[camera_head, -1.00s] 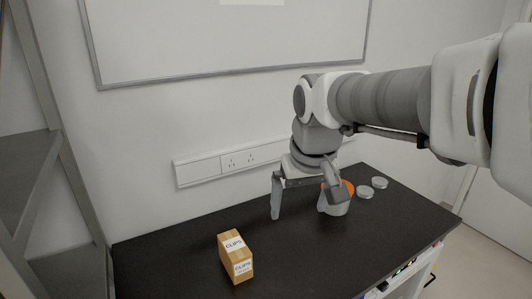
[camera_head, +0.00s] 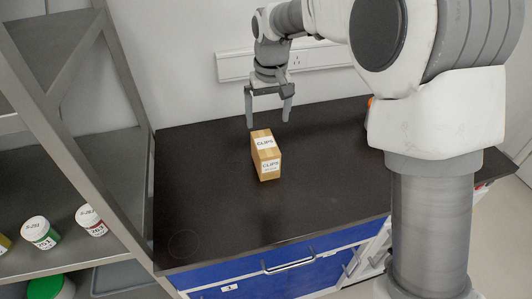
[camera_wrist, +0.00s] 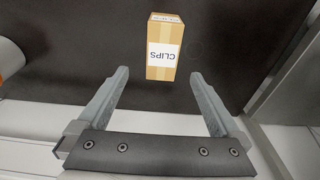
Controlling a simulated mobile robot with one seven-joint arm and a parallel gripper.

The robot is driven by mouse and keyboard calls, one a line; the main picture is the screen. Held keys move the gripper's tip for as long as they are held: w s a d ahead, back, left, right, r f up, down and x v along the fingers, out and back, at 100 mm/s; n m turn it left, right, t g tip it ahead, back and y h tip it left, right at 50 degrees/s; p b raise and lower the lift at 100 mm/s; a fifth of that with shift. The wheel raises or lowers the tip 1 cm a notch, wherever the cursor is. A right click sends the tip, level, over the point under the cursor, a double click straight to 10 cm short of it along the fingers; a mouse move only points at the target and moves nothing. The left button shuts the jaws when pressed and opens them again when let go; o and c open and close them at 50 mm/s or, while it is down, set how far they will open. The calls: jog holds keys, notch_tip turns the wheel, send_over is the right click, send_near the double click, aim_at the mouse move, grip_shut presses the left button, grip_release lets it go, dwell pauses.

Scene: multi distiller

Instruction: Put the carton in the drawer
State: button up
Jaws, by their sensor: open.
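The carton (camera_head: 266,154) is a small tan box with white "CLIPS" labels, standing on the black worktop (camera_head: 205,205). My gripper (camera_head: 268,122) is open and empty, above and behind the carton in the head view. In the wrist view the carton (camera_wrist: 164,48) lies beyond the fingertips of my gripper (camera_wrist: 160,76), roughly midway between their lines and apart from them. The blue drawer (camera_head: 262,276) is below the front edge of the worktop, with a metal handle (camera_head: 289,262). Its front appears closed.
A metal shelf rack (camera_head: 100,145) stands at the left, holding white jars (camera_head: 40,232) with coloured bands. A socket strip (camera_head: 235,65) runs along the wall behind my gripper. The worktop around the carton is clear. My arm hides the right side.

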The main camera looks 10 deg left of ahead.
aim_at(267, 142)
jog(key=f, duration=0.6)
jog(key=w+f, duration=0.1)
jog(key=f, duration=0.2)
jog(key=shift+a+b, duration=0.2)
jog(key=shift+b, duration=0.2)
jog(key=shift+a+f, duration=0.2)
jog(key=shift+f, duration=1.15)
jog(key=shift+a+f, duration=0.15)
jog(key=shift+f, duration=1.15)
jog(key=shift+c, duration=0.3)
jog(key=shift+r, duration=0.1)
jog(key=c, duration=1.5)
